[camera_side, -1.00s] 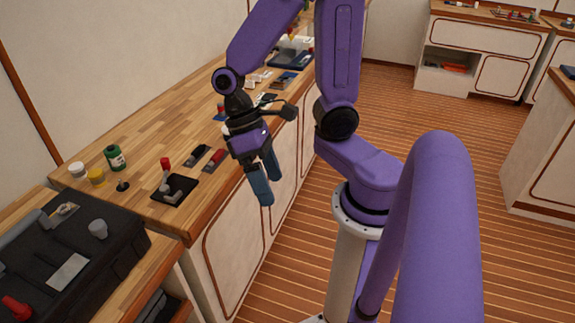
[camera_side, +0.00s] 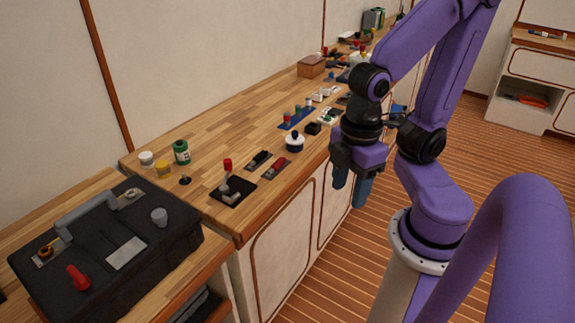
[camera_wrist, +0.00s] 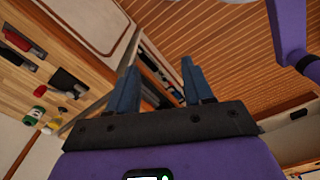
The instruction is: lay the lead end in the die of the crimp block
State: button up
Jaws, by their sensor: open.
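My gripper (camera_side: 351,187) hangs open and empty, fingers down, beyond the bench's front edge and in front of the cabinet doors. Its two blue fingers are apart in the wrist view (camera_wrist: 158,80). A black plate (camera_side: 246,192) bearing a grey fitting and an upright red-topped handle (camera_side: 227,165) lies near the bench's front edge; it looks like the crimp block, but its die is too small to make out. The plate also shows in the wrist view (camera_wrist: 70,78). I cannot pick out the lead end. My gripper touches none of these.
A green bottle (camera_side: 181,153) stands behind. A black toolbox (camera_side: 105,240) sits at left. The bench's rear middle is clear.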

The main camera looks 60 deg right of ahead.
jog(key=w+d+n+h, duration=0.3)
jog(key=w+n, duration=0.1)
jog(key=w, duration=2.5)
jog(key=n+h, duration=0.1)
jog(key=h, duration=0.1)
send_near(257, 157)
jog(key=x, duration=0.3)
jog(key=shift+s+f, duration=0.2)
jog(key=shift+s, duration=0.05)
jog(key=shift+w+x, duration=0.15)
jog(key=shift+x, duration=1.2)
jog(key=shift+w+x, duration=0.15)
jog(key=shift+x, duration=1.25)
jog(key=shift+d+r, duration=0.1)
grip_shut()
